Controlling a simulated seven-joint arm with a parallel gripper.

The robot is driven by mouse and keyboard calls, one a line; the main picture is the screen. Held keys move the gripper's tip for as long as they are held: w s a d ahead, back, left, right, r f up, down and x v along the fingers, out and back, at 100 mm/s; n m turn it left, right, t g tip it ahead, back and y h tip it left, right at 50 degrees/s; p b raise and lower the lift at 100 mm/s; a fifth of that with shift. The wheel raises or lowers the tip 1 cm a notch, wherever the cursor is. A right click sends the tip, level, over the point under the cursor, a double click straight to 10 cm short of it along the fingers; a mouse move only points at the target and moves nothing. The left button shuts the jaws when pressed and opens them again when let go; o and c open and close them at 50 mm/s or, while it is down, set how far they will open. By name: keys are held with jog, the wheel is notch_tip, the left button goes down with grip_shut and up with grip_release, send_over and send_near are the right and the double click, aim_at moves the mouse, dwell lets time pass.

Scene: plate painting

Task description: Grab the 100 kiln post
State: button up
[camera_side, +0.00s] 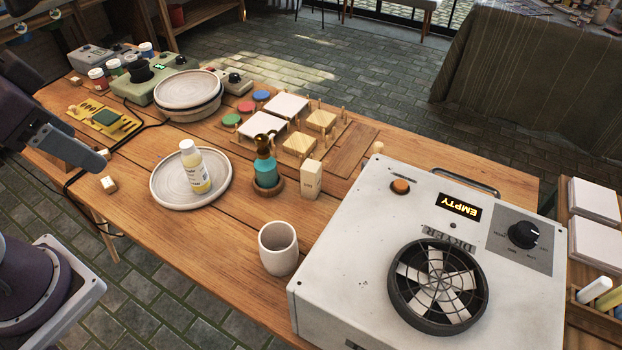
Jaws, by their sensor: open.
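A cream upright block (312,180), the tallest of the small posts in view, stands on the table just right of a teal bottle. Faint marks show on its face, but I cannot read a number. A shorter pale block (108,184) sits near the table's left edge, and another small block (76,80) is at the far left. My gripper (90,157) is at the left edge of the picture, open, above the near left side of the table. It is well to the left of the tall block, and only part of it shows.
A plate (160,190) with a white-capped bottle (194,170) stands between my gripper and the tall block. A cup (278,250) and the large dryer (345,270) are nearer the front. Wooden stands with tiles (288,105) lie behind. A cable runs along the left side.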

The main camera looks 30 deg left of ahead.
jog(key=w+a+f+m+y, duration=0.2)
jog(key=w+m+y, duration=0.1)
jog(key=w+m, duration=0.25)
jog(key=w+a+f+m+t+y, duration=0.1)
jog(key=w+a+f+m+y, duration=0.1)
jog(key=w+m, duration=0.35)
jog(key=w+a+f+m+y, duration=0.2)
jog(key=w+m+y, duration=0.1)
jog(key=w, duration=0.5)
jog(key=m+t+h, duration=0.8)
jog(key=m, duration=1.1)
send_over(308, 174)
jog(key=f, duration=1.6)
jog(key=shift+a+f, duration=0.25)
jog(key=f, duration=0.7)
jog(key=shift+d+f, duration=0.15)
jog(key=shift+d, duration=0.1)
jog(key=x, duration=0.5)
jog(key=shift+f, duration=0.15)
grip_shut()
